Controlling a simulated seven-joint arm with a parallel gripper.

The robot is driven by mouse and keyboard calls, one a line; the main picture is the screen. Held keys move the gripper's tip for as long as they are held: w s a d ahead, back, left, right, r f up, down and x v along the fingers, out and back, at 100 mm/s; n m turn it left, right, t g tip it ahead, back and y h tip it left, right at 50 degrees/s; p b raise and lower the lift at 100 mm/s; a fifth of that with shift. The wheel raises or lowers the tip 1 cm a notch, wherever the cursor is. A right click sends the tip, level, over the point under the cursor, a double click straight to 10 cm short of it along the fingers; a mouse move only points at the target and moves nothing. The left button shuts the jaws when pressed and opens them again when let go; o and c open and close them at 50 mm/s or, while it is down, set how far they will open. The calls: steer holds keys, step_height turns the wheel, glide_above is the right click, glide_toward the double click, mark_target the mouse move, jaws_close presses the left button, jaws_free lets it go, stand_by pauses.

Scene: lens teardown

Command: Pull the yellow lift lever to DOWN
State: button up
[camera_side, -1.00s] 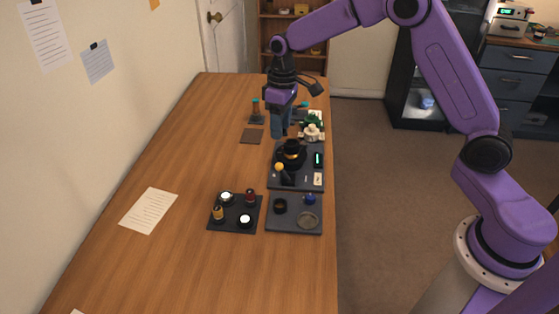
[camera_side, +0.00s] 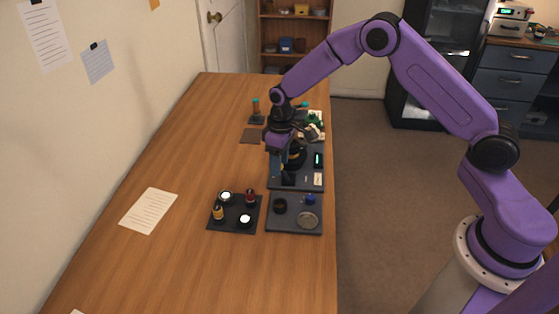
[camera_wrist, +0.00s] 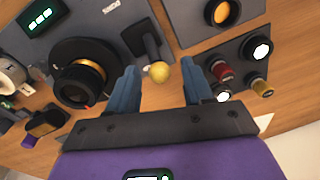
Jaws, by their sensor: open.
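The yellow lever knob (camera_wrist: 160,72) sits on a short dark arm rising from a black lever housing (camera_wrist: 142,42) on the grey machine base (camera_wrist: 176,50). My gripper (camera_wrist: 160,80) is open, with one blue finger on each side of the knob and a visible gap to each. I cannot tell from the wrist view whether the fingertips are level with the knob. In the side view, my gripper (camera_side: 279,172) is low over the lever and hides the knob. The black lens barrel with a gold ring (camera_wrist: 85,74) stands beside the lever.
A grey tray (camera_side: 290,228) with small round parts lies in front of the machine. A dark mat (camera_side: 235,213) with bottles and jars is to its left. A green-lit display (camera_side: 318,160) is on the machine's right. The table's left side is mostly clear.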

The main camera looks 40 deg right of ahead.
mark_target(284, 172)
jaws_close()
steer(key=shift+s, duration=0.1)
steer(key=shift+s+d+r+t+y, duration=0.2)
steer(key=shift+s+d+t+y, duration=0.4)
steer(key=shift+t+y, duration=0.3)
steer(key=shift+s+d+t+y, duration=0.4)
steer(key=shift+t+y, duration=0.2)
steer(key=shift+y, duration=0.1)
steer(key=shift+s+d+t+y, duration=0.2)
steer(key=shift+s+t+y, duration=0.1)
steer(key=shift+t+y, duration=0.15)
jaws_free()
steer(key=shift+d, duration=0.1)
